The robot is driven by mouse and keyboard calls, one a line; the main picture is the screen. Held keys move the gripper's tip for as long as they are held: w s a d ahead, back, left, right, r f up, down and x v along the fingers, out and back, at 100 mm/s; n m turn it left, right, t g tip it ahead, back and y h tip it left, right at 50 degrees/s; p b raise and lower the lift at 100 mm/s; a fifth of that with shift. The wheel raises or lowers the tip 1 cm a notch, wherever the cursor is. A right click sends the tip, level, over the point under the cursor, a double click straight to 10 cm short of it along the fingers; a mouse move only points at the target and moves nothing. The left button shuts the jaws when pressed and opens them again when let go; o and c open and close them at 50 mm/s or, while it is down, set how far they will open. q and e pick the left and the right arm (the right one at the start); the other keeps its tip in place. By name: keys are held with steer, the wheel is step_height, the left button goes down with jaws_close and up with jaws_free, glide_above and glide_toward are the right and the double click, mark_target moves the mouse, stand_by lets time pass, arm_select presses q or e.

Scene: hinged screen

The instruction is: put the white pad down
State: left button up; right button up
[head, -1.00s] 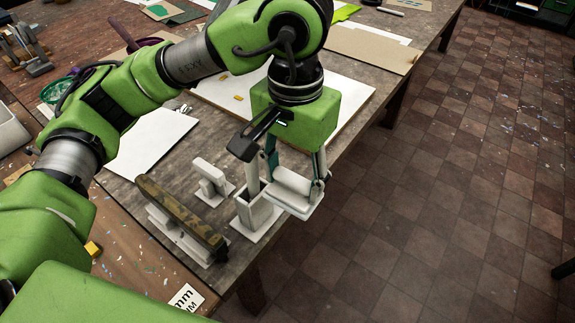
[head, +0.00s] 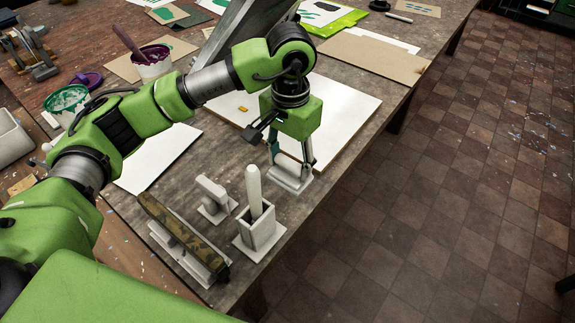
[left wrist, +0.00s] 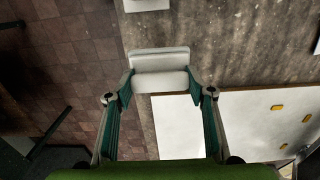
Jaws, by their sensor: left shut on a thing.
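The white pad (head: 290,181) is a pale block with a flat plate, between the fingers of my left gripper (head: 291,166), near the table's right edge. My left gripper is shut on it and points down. In the left wrist view the pad (left wrist: 160,66) lies across the two fingertips (left wrist: 160,88). It is at or just above the tabletop; I cannot tell whether it touches. My right gripper is not in view.
A white holder (head: 258,236) with an upright white stick, a small white stand (head: 214,197) and a brown-topped rest (head: 180,233) stand nearby. A white board (head: 348,105) lies behind the pad. A grey framed screen (head: 243,30) is tilted up at the back.

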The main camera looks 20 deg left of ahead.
mark_target(287, 172)
arm_select(q)
steer(key=shift+w+a+f, duration=0.25)
steer(key=shift+w+f, duration=0.2)
steer(key=shift+f, duration=0.15)
steer(key=shift+w+a+f, duration=0.2)
steer(key=shift+w+f, duration=0.15)
steer(key=shift+f, duration=0.1)
steer(key=f, duration=0.1)
steer(key=f+p, duration=0.2)
steer(key=shift+w+a, duration=0.2)
steer(key=shift+w, duration=0.05)
steer(key=shift+f, duration=0.45)
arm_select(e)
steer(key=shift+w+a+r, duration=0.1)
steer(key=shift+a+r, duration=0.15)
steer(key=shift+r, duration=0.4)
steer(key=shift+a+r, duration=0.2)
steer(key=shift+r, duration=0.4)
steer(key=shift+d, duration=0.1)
arm_select(q)
steer(key=shift+f, duration=0.2)
steer(key=o, duration=1)
steer(key=shift+r, duration=0.1)
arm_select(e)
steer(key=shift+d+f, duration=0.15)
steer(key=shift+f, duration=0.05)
